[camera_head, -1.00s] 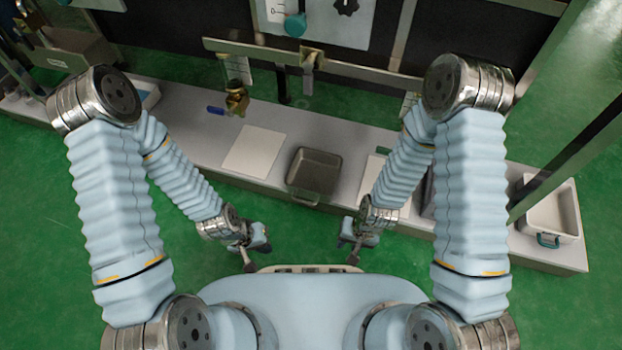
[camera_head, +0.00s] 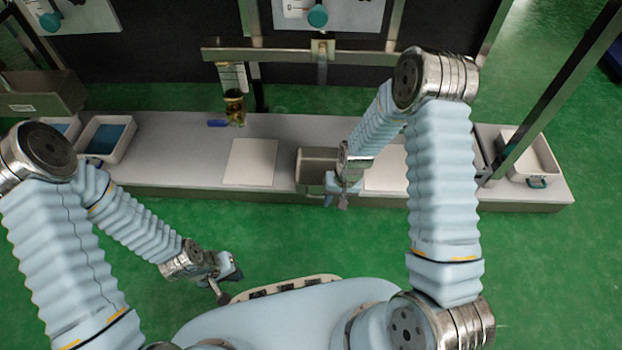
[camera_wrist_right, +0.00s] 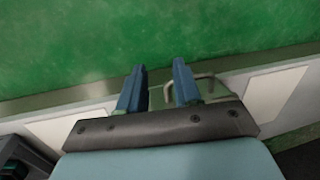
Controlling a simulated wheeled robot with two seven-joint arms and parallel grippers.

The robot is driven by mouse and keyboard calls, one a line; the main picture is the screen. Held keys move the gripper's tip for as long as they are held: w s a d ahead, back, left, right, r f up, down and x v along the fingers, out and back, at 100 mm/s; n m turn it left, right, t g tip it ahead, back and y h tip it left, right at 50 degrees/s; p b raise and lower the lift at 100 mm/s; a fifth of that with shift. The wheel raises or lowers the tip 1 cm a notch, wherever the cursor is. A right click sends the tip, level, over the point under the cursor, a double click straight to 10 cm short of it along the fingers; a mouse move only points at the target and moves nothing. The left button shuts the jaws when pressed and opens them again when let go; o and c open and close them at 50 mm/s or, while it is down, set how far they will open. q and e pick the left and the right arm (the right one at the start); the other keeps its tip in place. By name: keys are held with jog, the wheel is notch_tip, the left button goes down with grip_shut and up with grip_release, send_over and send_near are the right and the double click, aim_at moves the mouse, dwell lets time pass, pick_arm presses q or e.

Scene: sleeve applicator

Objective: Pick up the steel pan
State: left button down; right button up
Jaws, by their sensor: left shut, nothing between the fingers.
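The steel pan (camera_head: 315,160) is a grey rectangular pan on the long bench, in the middle of the head view. My right arm and gripper hide its right part. My right gripper (camera_head: 338,198) is at the pan's near right side, by the bench's front edge. In the right wrist view the two blue fingers of the right gripper (camera_wrist_right: 158,72) are apart. The pan's looped handle (camera_wrist_right: 208,78) shows beside the right finger; I cannot tell whether they touch. My left gripper (camera_head: 224,292) is shut and empty over the green floor, away from the bench.
White flat boards lie on the bench left (camera_head: 250,162) and right (camera_head: 385,176) of the pan. A brass-coloured item (camera_head: 235,108) stands behind the left board. A white tray (camera_head: 530,158) is at the right end and a bin with blue contents (camera_head: 106,138) at the left. A metal rail (camera_head: 290,52) crosses behind.

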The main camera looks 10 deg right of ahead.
jog(key=w+d+r+h+b, duration=0.2)
jog(key=w+d+r, duration=0.3)
jog(key=w+r, duration=0.55)
jog(key=shift+m, duration=0.4)
jog(key=f, duration=0.4)
jog(key=w+f+b, duration=0.1)
jog(key=f, duration=0.4)
jog(key=w+d+f+b, duration=0.1)
jog(key=f, duration=0.3)
jog(key=shift+f, duration=0.2)
grip_shut()
